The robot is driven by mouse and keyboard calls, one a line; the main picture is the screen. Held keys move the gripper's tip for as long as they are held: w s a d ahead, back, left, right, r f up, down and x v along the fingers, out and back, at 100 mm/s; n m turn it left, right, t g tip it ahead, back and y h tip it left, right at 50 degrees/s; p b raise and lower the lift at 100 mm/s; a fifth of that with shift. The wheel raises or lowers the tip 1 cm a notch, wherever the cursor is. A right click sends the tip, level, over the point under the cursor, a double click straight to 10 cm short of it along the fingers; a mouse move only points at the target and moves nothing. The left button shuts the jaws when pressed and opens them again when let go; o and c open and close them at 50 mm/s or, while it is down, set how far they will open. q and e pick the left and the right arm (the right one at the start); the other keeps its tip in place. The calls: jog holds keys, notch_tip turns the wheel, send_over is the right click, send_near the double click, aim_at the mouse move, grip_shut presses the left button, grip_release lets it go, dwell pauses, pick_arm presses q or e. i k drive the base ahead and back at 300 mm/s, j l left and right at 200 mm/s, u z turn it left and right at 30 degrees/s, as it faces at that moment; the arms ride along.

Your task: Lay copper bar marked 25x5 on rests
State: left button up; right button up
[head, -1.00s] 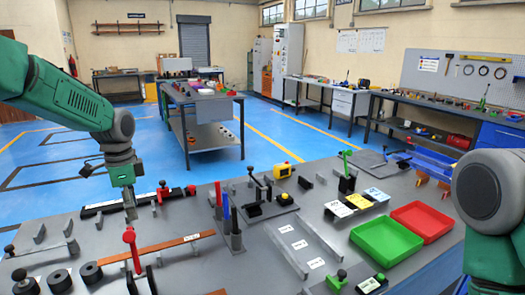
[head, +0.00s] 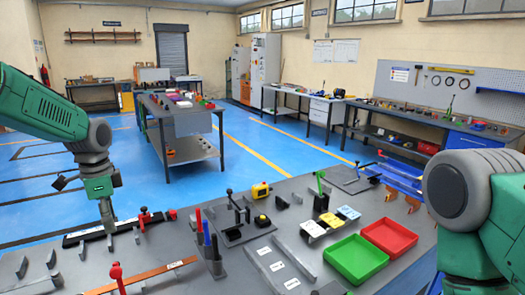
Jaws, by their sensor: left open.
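A long flat copper bar (head: 153,275) with a white label (head: 175,264) lies low at the front left of the grey bench; the label is too small to read. A red-handled post (head: 116,272) stands in front of it and hides part of it. Small grey upright brackets, possibly the rests, stand behind the bar, one at the left (head: 51,258) and one nearer the middle (head: 136,236). My left gripper (head: 108,226) points down, open and empty, above the bench behind the bar. My right gripper is out of view; only my right arm shows.
A black strip with white labels (head: 75,240) and red clamps (head: 145,217) lie behind. Blue and red handles stand in a holder (head: 217,268) to the right. A green tray (head: 355,277) and a red tray (head: 390,237) sit further right. A black toggle fixture (head: 233,236) stands mid-bench.

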aim_at(110, 288)
jog(key=k+l, duration=0.75)
